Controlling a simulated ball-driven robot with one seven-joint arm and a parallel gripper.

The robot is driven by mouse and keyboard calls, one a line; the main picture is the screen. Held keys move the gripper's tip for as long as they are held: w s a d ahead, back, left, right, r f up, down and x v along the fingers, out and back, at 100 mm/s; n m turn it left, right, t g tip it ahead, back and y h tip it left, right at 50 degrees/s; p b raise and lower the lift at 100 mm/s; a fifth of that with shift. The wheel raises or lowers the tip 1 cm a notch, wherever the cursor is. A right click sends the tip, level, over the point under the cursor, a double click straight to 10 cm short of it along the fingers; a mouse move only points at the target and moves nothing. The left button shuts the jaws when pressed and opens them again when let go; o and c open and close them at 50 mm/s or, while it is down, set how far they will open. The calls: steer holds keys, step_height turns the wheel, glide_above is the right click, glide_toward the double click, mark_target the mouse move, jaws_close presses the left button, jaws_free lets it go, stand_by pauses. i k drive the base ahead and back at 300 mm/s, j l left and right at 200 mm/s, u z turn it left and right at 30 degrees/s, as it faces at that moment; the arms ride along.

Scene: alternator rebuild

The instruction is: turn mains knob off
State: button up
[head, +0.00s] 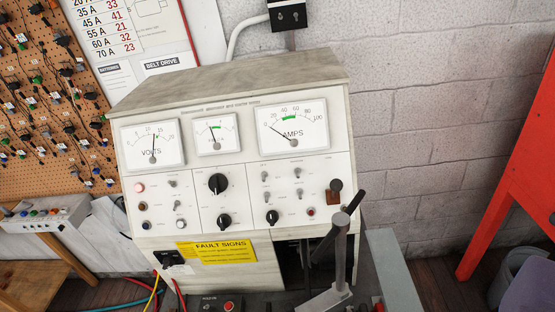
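A pale test bench cabinet (235,85) stands against the wall, its front panel tilted toward me. The panel carries a large black knob (218,183) in the middle, a smaller black knob (224,220) below it and another small black knob (271,217) to the right. A dark round knob or handle (336,186) sits at the panel's right side by a brown plate. The labels are too small to read, so I cannot tell which is the mains knob. My gripper is not in view.
A grey upright lever (338,255) stands before the cabinet's lower right, close to the panel. A red frame (510,165) is at the right. Coloured cables (154,290) hang at lower left. A pegboard with parts (50,110) is at left. Meters (293,125) line the panel top.

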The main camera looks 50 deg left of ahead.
mark_target(168, 262)
steer(key=u, duration=1.8)
